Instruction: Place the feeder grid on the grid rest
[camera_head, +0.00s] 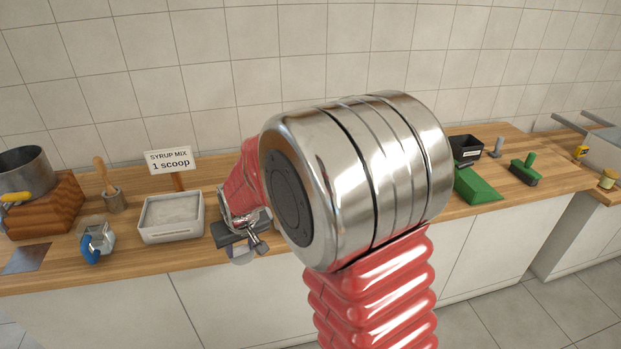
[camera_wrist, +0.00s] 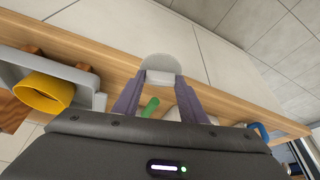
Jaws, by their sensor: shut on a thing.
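My gripper (camera_wrist: 158,88) is shut on a pale grey piece (camera_wrist: 160,68) with a rounded outer edge, held between the two fingertips. No grid pattern shows on it, so I cannot tell whether it is the feeder grid. In the head view my gripper (camera_head: 250,238) hangs at the counter's front edge, right of the white tray, and the grey piece (camera_head: 243,253) shows partly below it. I cannot make out the grid rest; my arm hides the middle of the counter.
To the right are a black box (camera_head: 466,150), a green wedge (camera_head: 477,187) and a green-handled tool (camera_head: 525,170).

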